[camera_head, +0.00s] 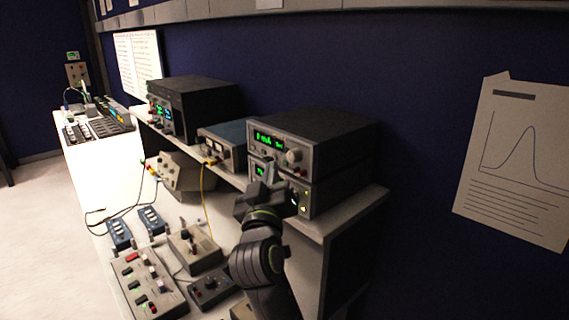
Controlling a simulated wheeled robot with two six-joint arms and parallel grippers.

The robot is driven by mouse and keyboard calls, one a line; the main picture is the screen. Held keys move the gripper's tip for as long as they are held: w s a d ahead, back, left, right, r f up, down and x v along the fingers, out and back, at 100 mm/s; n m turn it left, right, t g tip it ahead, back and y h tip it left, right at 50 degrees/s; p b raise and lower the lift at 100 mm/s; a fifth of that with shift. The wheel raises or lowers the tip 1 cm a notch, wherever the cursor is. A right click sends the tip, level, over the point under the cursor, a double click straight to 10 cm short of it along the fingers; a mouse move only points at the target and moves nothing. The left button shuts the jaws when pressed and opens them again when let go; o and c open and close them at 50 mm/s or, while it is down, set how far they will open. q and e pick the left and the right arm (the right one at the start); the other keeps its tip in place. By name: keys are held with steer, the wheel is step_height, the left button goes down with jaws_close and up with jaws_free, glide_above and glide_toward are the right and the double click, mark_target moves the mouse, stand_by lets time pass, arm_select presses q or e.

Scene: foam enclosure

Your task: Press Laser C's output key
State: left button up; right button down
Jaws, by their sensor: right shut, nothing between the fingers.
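Two grey instruments are stacked on the shelf's right end. The upper one (318,130) has a lit green display and a round knob. The lower one (330,192) has a small green display, partly hidden by my gripper, and a small lit yellow-green spot near its right edge. I cannot read any label that marks either as Laser C, and I cannot tell which key is the output key. My right gripper (268,174) is shut and empty, in front of the lower instrument's left part. I cannot tell whether it touches the panel. My left gripper is not in view.
A blue-topped meter box (226,140) stands left of the stack, with a dark instrument (193,103) beyond. Below are a switch box (146,284), a joystick-like box (193,247) and cables. A paper with a curve (518,160) hangs on the dark wall.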

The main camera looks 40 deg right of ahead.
steer(key=shift+d, duration=0.1)
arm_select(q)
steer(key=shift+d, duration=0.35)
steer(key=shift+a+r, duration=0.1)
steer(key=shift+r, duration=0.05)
arm_select(e)
steer(key=shift+d, duration=0.15)
stand_by(0.9)
steer(key=shift+d, duration=0.3)
arm_select(q)
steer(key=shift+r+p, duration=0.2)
steer(key=shift+p, duration=0.15)
arm_select(e)
steer(key=shift+d, duration=0.3)
steer(key=shift+a, duration=0.1)
stand_by(0.5)
steer(key=shift+a+f, duration=0.1)
steer(key=shift+a, duration=0.2)
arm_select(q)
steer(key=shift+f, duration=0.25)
arm_select(e)
steer(key=shift+a, duration=0.35)
